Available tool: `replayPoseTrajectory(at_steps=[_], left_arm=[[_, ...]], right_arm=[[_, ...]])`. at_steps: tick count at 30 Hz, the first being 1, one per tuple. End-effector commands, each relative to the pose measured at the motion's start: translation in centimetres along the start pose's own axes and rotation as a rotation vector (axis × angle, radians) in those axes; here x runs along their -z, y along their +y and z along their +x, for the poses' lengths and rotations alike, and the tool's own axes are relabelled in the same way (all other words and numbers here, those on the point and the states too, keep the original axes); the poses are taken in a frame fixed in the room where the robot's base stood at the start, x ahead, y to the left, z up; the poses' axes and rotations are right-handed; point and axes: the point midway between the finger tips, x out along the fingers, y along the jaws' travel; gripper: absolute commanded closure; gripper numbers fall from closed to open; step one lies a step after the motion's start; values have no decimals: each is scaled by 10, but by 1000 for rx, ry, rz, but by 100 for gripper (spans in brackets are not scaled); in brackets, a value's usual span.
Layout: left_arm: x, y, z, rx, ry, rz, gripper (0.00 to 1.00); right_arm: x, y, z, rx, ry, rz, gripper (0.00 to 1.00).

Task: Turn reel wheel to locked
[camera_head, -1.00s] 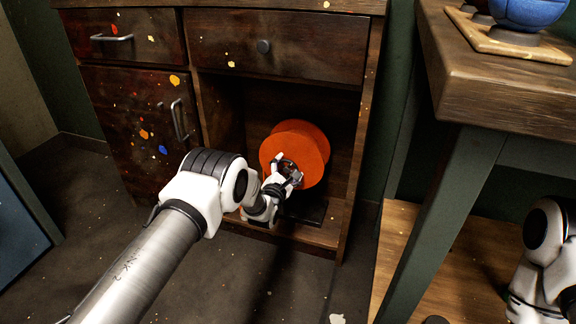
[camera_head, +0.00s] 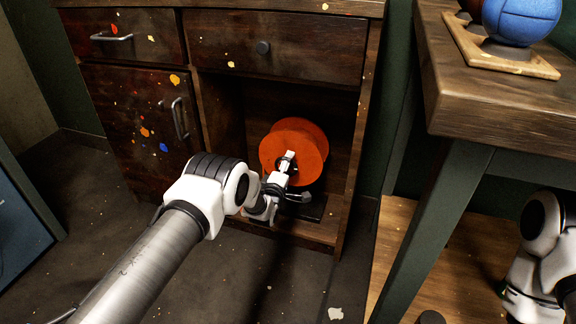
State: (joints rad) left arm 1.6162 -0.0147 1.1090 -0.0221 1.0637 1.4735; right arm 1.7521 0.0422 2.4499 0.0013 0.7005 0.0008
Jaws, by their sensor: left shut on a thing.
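The orange reel wheel (camera_head: 308,142) stands upright on a dark base (camera_head: 312,210) in the open compartment of the wooden cabinet. My left gripper (camera_head: 287,160) reaches in from the left and is at the near face of the wheel, at its middle. It is shut on a part at the wheel's hub; its fingers and wrist hide most of that part. The lower left of the wheel is behind the gripper. My right arm (camera_head: 541,245) shows at the right edge, but its gripper is out of view.
The cabinet has a drawer (camera_head: 300,46) above the compartment and a door (camera_head: 135,130) to its left. A wooden table (camera_head: 500,95) at the right carries a board (camera_head: 470,45) with a blue ball (camera_head: 522,18). The floor in front of the cabinet is clear.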

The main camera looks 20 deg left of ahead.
Motion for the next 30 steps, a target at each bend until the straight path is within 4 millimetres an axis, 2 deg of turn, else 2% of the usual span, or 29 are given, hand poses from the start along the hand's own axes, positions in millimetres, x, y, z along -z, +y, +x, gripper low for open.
replayPoseTrajectory(at_steps=[30], left_arm=[[2,-3,0,-1,-1,963,56]], right_arm=[[0,0,-8,0,-1,-2,0]])
